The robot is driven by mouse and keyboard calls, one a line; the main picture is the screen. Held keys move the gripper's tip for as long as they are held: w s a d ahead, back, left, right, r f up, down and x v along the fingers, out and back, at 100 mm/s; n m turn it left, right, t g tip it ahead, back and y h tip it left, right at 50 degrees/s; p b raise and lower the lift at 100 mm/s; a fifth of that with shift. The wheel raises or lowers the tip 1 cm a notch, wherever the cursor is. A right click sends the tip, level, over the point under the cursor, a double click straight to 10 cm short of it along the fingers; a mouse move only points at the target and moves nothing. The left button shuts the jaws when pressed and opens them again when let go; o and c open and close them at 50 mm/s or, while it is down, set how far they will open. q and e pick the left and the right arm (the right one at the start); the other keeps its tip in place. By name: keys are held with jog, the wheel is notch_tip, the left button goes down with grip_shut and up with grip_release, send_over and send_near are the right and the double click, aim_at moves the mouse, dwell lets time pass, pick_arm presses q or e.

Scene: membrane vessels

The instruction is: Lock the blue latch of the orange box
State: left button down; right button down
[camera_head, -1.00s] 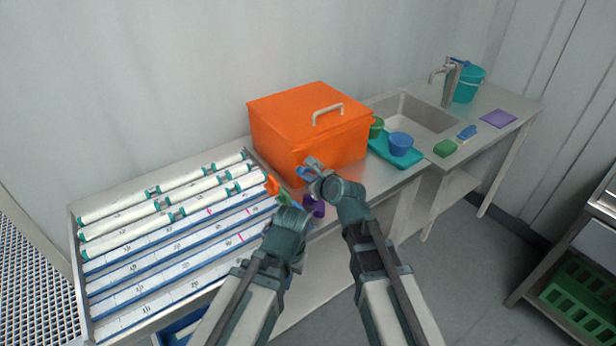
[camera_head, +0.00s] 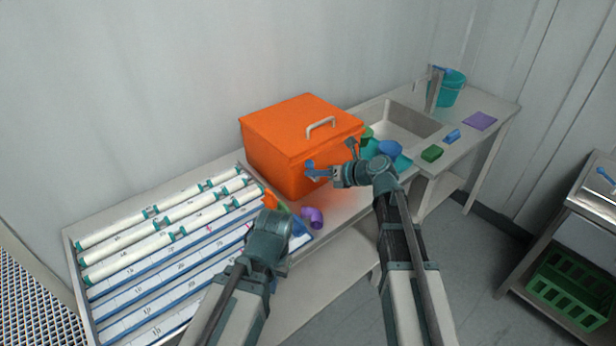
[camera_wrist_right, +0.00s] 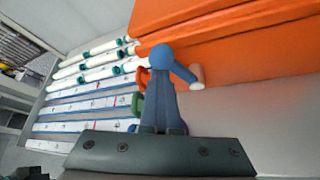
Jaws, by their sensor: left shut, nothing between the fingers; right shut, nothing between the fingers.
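The orange box (camera_head: 285,165) stands closed on the bench, its lid (camera_head: 305,116) down. The blue latch (camera_head: 311,168) is on its front face. In the right wrist view the latch (camera_wrist_right: 160,56) shows a rounded blue end and an arm slanting down right to a pale tip. My right gripper (camera_head: 336,173) is shut and empty at the latch, its fingers (camera_wrist_right: 161,108) just before it; I cannot tell whether they touch. My left gripper (camera_head: 270,222) is low and left of the box front, shut and empty; its fingertips are largely hidden.
A rack of white tubes (camera_head: 150,230) lies left of the box. Purple (camera_head: 313,217) and orange (camera_head: 271,199) fittings lie near my left gripper. Right of the box are a blue cup (camera_head: 390,147), a sink (camera_head: 398,122) and a teal bucket (camera_head: 450,90).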

pick_arm(q)
jog(key=shift+r+p, duration=0.3)
jog(key=shift+r, duration=0.1)
pick_arm(e)
jog(key=shift+w+d+r, duration=0.4)
jog(key=shift+w+d, duration=0.25)
jog(key=shift+d, duration=0.15)
pick_arm(q)
jog(key=shift+a, duration=0.1)
pick_arm(e)
jog(key=shift+w+d, duration=0.2)
